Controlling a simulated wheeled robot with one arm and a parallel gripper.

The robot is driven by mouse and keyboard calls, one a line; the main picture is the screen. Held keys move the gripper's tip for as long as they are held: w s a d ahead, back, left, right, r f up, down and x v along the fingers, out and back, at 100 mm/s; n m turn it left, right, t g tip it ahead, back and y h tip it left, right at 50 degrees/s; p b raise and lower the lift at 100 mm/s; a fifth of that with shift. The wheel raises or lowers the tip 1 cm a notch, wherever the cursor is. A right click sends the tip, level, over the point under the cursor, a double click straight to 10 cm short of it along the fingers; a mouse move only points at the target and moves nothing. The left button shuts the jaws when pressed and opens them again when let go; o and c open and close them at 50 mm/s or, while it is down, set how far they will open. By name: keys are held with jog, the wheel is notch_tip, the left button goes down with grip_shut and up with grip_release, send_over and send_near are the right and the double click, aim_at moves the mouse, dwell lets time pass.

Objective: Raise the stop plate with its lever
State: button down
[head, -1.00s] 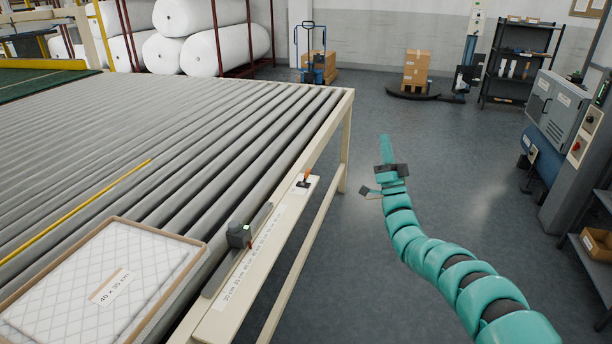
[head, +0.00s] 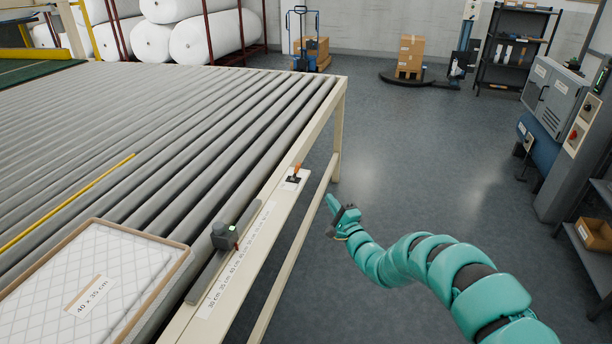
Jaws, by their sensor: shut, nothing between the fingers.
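The lever (head: 296,170) has an orange handle on a small black base. It sits on the cream side rail of the roller table, near its far right end. A thin yellow strip (head: 70,201) lies low between the rollers at the left; I cannot tell whether it is the stop plate's edge. No plate clearly stands up above the rollers. My gripper (head: 331,201) is shut and empty, right of the lever and beside the table's edge, apart from both. My teal arm reaches in from the lower right.
A dark block with a green light (head: 225,236) sits on a grey bar beside a centimetre scale (head: 238,262). A framed quilted pad (head: 130,262) lies on the rollers (head: 205,125). A grey machine (head: 552,95) stands at the right. The floor (head: 420,160) between is clear.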

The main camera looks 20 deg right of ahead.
jog(key=shift+w, duration=0.15)
jog(key=b, duration=0.4)
send_near(296, 172)
jog(key=shift+w+d+r, duration=0.55)
jog(key=shift+w+d, duration=1.65)
jog(key=shift+w, duration=0.15)
jog(key=shift+w+a+r+p, duration=0.3)
jog(key=shift+w+a, duration=0.25)
jog(key=shift+a, duration=0.25)
jog(key=shift+w+a+r+p, duration=0.15)
jog(key=shift+w+a+r, duration=0.2)
jog(key=shift+w+a, duration=0.3)
jog(key=shift+s+a, duration=0.1)
jog(key=shift+a+r, duration=0.1)
